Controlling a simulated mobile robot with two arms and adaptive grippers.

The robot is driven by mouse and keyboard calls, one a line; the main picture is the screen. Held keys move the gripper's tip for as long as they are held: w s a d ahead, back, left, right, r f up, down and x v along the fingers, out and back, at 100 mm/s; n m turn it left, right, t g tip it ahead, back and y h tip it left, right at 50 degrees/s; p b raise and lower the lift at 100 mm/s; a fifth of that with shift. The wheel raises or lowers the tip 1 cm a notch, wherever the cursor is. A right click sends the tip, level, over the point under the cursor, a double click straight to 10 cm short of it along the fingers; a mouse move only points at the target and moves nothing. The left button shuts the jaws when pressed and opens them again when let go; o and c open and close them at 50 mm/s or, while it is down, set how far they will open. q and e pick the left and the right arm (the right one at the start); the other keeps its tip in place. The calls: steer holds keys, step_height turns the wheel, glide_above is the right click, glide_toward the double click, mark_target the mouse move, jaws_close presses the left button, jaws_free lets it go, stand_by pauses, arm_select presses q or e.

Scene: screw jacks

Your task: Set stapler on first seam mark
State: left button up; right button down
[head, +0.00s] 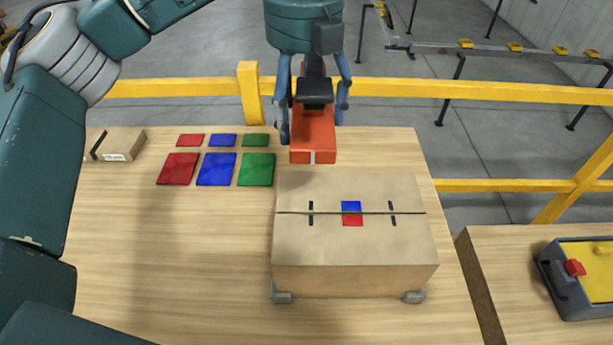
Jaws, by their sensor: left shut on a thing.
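A red stapler (313,132) with a black upper part is in my left gripper (313,105), which is shut on it. The gripper comes down from above at the far side of the table. The stapler's front end points toward the cardboard box (350,250), just beyond its far edge. The box has a dark seam across its top. A black mark (311,213) crosses the seam on the left and another black mark (393,213) crosses it on the right. A blue and red square (352,213) lies between them. My right gripper is not in view.
Red (178,169), blue (217,169) and green (256,169) squares lie left of the stapler, with smaller ones behind. A small carton (122,146) lies far left. Grey feet (282,297) show at the box's front. A yellow rail (420,90) runs behind the table.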

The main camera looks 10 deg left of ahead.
arm_select(q)
steer(key=p, duration=0.3)
glide_above(304, 189)
step_height(304, 189, down, 11)
steer(key=shift+f, duration=0.15)
step_height(304, 189, down, 4)
steer(key=shift+r+p, duration=0.2)
steer(key=shift+p, duration=0.4)
steer(key=shift+f, duration=0.3)
steer(key=shift+w+f, duration=0.1)
steer(key=shift+f, duration=0.1)
steer(key=o, duration=2)
